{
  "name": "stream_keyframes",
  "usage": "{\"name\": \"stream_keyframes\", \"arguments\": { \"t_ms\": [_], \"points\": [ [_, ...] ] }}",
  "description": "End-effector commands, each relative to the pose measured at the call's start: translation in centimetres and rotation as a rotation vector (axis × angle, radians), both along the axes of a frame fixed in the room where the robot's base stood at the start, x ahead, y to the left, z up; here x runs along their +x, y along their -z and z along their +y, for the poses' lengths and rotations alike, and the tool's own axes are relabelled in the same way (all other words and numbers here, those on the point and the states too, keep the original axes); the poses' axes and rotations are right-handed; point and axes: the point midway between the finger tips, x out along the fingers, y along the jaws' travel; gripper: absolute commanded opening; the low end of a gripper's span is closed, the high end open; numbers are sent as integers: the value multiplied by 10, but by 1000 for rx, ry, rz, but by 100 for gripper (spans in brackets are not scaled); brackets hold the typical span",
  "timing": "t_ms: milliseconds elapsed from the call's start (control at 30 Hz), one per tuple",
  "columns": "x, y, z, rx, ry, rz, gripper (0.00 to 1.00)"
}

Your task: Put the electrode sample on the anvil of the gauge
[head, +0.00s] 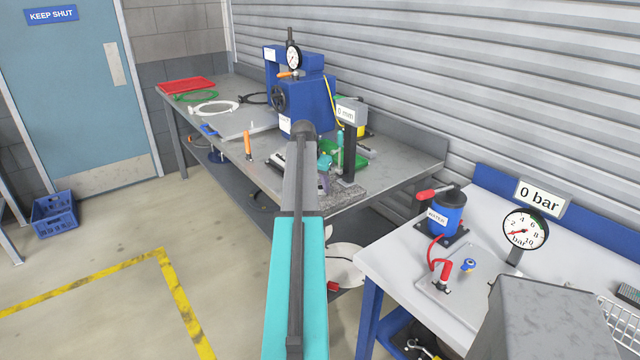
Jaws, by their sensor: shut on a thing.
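The gauge shows its "0 mm" display (347,113) on a black post (349,160), which stands on a speckled stone base (350,190) at the front edge of the far bench. My arm reaches out to this base. A small teal part of my wrist (325,161) shows just left of the post, and my gripper (323,184) is low over the base, mostly hidden behind my arm. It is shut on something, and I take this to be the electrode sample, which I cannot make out. The anvil is also hidden, so I cannot tell whether they touch.
A blue press (308,100) with a dial stands behind the gauge. A nearer table (390,262) at right holds a blue water pot (446,214) and a "0 bar" gauge (525,228).

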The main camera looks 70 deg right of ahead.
Motion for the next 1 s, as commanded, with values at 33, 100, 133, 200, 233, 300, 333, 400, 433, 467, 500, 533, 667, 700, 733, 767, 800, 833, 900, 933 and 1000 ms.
{"name": "stream_keyframes", "arguments": {
  "t_ms": [33,100,133,200,233,300,333,400,433,467,500,533,667,700,733,767,800,833,900,933,1000],
  "points": [
    [0,0,0,0,0,0,5],
    [0,0,0,0,0,0,5],
    [0,0,0,0,0,0,5],
    [0,1,0,0,0,0,5],
    [0,2,0,0,0,0,5],
    [0,3,0,0,0,0,5],
    [0,4,0,0,0,0,5],
    [0,3,0,0,0,0,42],
    [0,3,0,0,0,0,47],
    [0,3,0,0,0,0,49],
    [0,3,0,0,0,0,49],
    [0,3,0,0,0,0,49],
    [0,3,0,0,0,0,49],
    [0,3,0,0,0,0,49],
    [0,3,0,0,0,0,49],
    [0,2,0,0,0,0,49],
    [0,1,0,0,0,0,49],
    [0,1,0,0,0,0,49],
    [0,-1,0,0,0,0,49],
    [0,-2,1,0,0,0,49],
    [1,-6,3,0,0,0,49]
  ]
}}
